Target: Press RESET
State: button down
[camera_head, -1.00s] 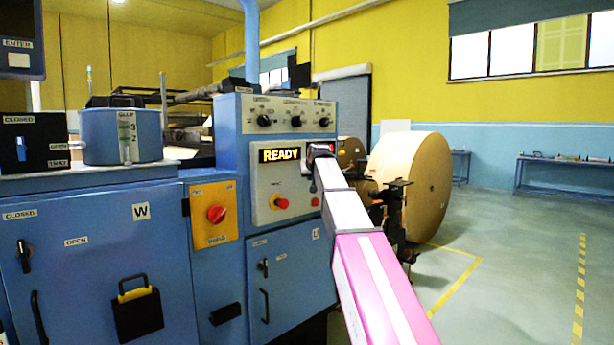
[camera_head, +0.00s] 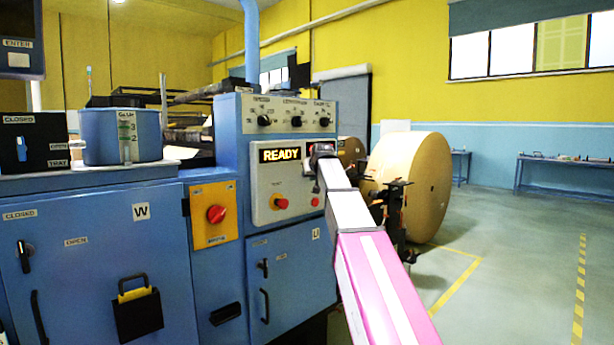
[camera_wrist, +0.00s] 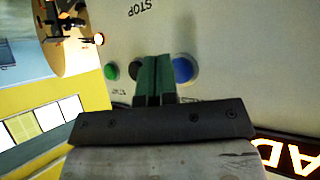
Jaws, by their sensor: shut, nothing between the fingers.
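The grey control panel (camera_head: 262,183) is on the blue machine and carries a lit READY display (camera_head: 281,154). In the wrist view the panel appears turned, with a blue button (camera_wrist: 185,69), a black button (camera_wrist: 136,69) and a green button (camera_wrist: 111,71) in a row. Their small labels are unreadable, so I cannot tell which says RESET. My gripper (camera_wrist: 154,62) is shut and empty. Its fingers point at the panel between the black and blue buttons and partly cover both. Contact cannot be told. In the head view my arm hides this part of the panel.
A red knob (camera_head: 281,203) and a smaller red button (camera_head: 315,201) are lower on the panel. A red rotary switch (camera_head: 216,214) sits on a yellow plate to the left. A large kraft roll (camera_head: 425,185) stands behind my arm. The floor at right is open.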

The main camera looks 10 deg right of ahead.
jog(key=s+d, duration=0.1)
jog(key=s, duration=0.1)
jog(key=s+d, duration=0.2)
dwell(0.4)
dwell(0.4)
jog(key=s+f+g, duration=0.2)
jog(key=s+f, duration=0.2)
jog(key=f, duration=0.7)
jog(key=s+f+g, duration=0.1)
jog(key=s+f, duration=0.3)
jog(key=f, duration=0.6)
jog(key=s+f+g, duration=0.2)
jog(key=s+f, duration=0.2)
jog(key=f, duration=0.7)
jog(key=s+f+m+g+h, duration=0.1)
jog(key=s+f+g, duration=0.4)
jog(key=s+f, duration=1.8)
jog(key=shift+a+g, duration=0.4)
jog(key=shift+a, duration=0.05)
jog(key=shift+s, duration=0.1)
